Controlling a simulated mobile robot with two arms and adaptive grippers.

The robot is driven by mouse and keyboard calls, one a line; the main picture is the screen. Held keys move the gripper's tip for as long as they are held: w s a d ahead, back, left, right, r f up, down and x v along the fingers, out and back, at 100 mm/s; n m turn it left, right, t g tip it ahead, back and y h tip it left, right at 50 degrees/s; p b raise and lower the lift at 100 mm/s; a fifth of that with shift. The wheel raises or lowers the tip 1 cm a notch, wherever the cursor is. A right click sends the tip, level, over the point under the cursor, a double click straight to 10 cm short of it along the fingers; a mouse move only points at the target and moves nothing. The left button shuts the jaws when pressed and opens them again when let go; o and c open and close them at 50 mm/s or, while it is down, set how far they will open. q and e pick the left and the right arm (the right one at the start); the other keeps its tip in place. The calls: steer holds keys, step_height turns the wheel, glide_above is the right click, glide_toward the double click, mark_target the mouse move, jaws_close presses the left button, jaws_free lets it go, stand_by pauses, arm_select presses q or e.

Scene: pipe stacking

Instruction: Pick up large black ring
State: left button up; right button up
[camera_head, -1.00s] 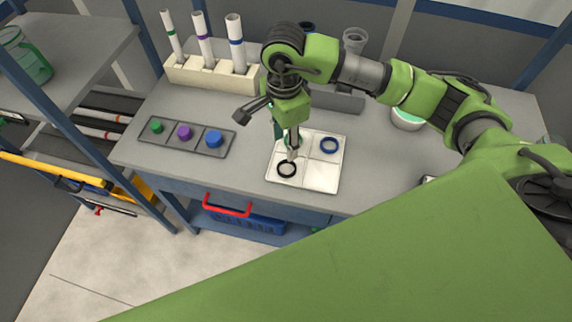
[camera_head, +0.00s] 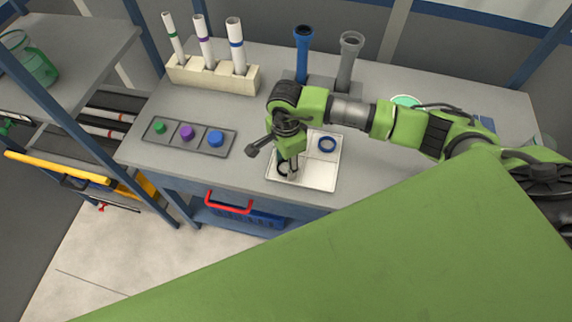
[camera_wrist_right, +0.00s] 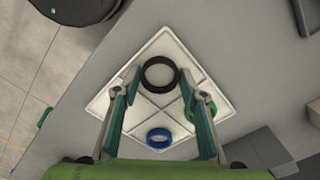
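The large black ring (camera_head: 281,168) lies flat in the front left compartment of a white divided tray (camera_head: 318,178), partly hidden by my right gripper (camera_head: 289,176) in the head view. In the right wrist view the whole black ring (camera_wrist_right: 146,73) shows between the tips of my open right gripper (camera_wrist_right: 159,76). One finger is on each side of it, and I see no grip on it. I cannot tell how high the fingertips are above the tray. My left gripper is not in view.
The tray also holds a blue ring (camera_head: 327,144) and a green ring (camera_wrist_right: 190,110). Left of it is a grey holder (camera_head: 172,144) with green, purple and blue pieces. Behind stand white pipes in a beige rack (camera_head: 215,80), a blue pipe (camera_head: 303,50) and a grey pipe (camera_head: 347,62).

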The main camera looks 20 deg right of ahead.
steer(key=shift+c, duration=0.4)
steer(key=c, duration=0.3)
steer(key=shift+c, duration=0.2)
steer(key=shift+r, duration=0.15)
